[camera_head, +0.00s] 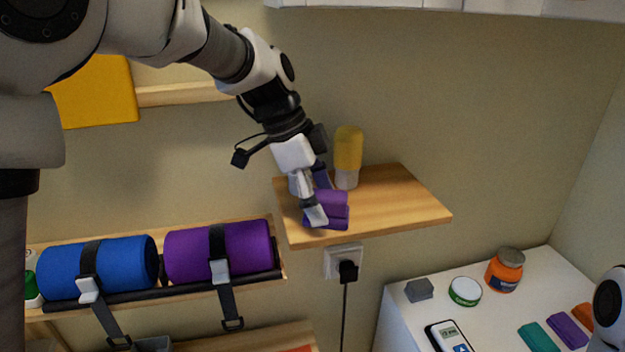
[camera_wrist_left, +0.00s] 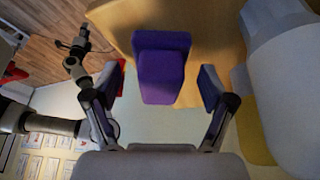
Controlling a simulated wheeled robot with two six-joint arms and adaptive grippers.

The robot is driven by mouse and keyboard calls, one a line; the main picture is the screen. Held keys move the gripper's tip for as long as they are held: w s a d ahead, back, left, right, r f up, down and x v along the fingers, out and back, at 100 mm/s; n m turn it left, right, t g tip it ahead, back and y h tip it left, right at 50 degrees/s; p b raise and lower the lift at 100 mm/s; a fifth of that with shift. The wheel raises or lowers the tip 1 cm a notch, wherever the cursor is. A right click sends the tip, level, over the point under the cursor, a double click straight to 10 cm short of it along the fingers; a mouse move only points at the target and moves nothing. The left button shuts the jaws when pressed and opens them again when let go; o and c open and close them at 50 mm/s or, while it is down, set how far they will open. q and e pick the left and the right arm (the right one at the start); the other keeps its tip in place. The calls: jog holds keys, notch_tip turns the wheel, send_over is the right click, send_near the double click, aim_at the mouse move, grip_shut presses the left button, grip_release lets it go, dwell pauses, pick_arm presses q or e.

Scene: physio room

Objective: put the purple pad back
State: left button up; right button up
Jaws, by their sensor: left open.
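The purple pad (camera_head: 338,205) is at the front left of the wooden wall shelf (camera_head: 400,205). My left gripper (camera_head: 318,198) is at the pad, and one finger partly covers it. In the left wrist view the pad (camera_wrist_left: 160,68) lies between the spread fingers of my left gripper (camera_wrist_left: 162,92), with a gap on each side. The pad overhangs the shelf edge there; whether it rests on the shelf is hard to tell. My right gripper (camera_wrist_left: 78,50) shows small at the left of the wrist view, and its jaws are unclear.
A yellow-topped bottle (camera_head: 347,155) stands behind the pad, close to my left gripper. Blue (camera_head: 95,268) and purple (camera_head: 215,250) rolls lie strapped on a lower rack. A white counter (camera_head: 400,300) holds an orange jar (camera_head: 505,270) and small items. A socket (camera_head: 343,262) sits below the shelf.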

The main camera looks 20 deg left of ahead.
pick_arm(q)
jog(key=b+v, duration=0.1)
jog(key=v, duration=1)
jog(key=shift+r+b, duration=0.2)
jog(key=shift+b, duration=0.2)
jog(key=shift+s+a, duration=0.1)
jog(key=shift+s, duration=0.05)
